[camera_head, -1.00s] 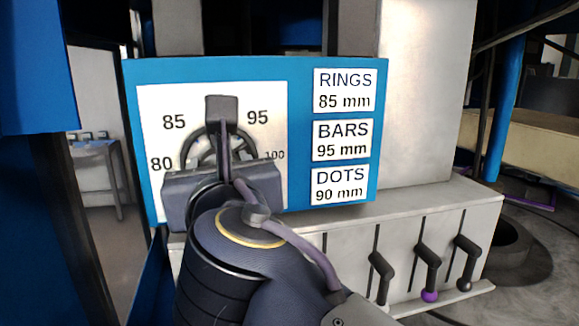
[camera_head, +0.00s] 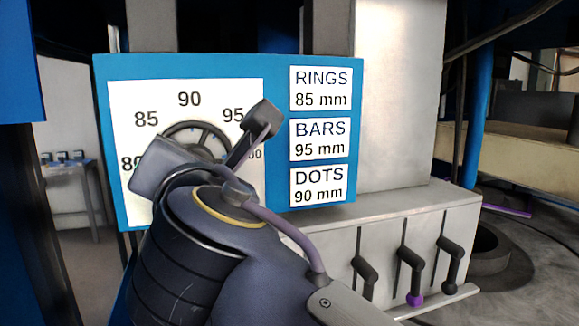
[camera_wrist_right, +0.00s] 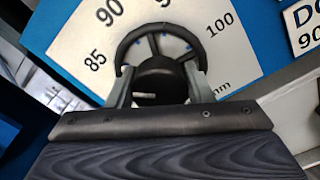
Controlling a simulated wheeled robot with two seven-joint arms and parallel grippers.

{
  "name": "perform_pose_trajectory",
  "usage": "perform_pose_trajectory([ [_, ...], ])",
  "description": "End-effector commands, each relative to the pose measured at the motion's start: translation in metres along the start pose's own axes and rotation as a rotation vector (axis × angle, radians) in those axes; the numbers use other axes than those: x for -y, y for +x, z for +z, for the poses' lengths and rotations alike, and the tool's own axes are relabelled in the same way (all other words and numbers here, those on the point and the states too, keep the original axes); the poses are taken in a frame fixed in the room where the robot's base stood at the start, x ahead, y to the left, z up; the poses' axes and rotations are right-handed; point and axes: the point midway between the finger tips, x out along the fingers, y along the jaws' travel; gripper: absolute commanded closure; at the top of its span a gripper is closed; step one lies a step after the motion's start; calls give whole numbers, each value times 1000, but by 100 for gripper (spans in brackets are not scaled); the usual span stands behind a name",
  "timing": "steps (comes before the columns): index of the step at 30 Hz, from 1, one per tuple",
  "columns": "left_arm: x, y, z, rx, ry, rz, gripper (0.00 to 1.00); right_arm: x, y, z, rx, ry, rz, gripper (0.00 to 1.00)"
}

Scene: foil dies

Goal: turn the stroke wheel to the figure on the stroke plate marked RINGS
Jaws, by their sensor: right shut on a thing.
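The stroke wheel (camera_head: 187,128) is a dark spoked ring on a white dial with 80, 85, 90, 95 and 100. It also shows in the right wrist view (camera_wrist_right: 132,46). My right gripper (camera_wrist_right: 160,82) is shut on the wheel, its fingers on either side of the dark hub. In the head view its tilted body covers the wheel's lower part and some of the dial. I cannot make out which figure the wheel points to. The RINGS plate (camera_head: 321,89) reads 85 mm. My left gripper is not in view.
Below RINGS are the BARS plate (camera_head: 320,139), 95 mm, and the DOTS plate (camera_head: 318,186), 90 mm. All sit on a blue panel (camera_head: 277,75). Several small levers stand on a grey box (camera_head: 335,235) at the lower right, one with a purple knob (camera_head: 415,299).

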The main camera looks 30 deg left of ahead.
Motion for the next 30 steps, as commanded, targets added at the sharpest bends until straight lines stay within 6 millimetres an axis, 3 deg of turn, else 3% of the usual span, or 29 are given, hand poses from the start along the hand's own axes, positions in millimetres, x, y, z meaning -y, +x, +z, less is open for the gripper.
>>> perform_pose_trajectory([
  [16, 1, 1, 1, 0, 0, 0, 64, 0, 0, -1, -1, 30, 0, 76],
  [17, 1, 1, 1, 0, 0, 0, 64, 0, 0, -1, -1, 30, 0, 52],
  [21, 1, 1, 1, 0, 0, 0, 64, 0, 0, -1, -1, 30, 0, 34],
  [30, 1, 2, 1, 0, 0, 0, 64, 0, -1, -1, 0, 29, 0, 32],
])
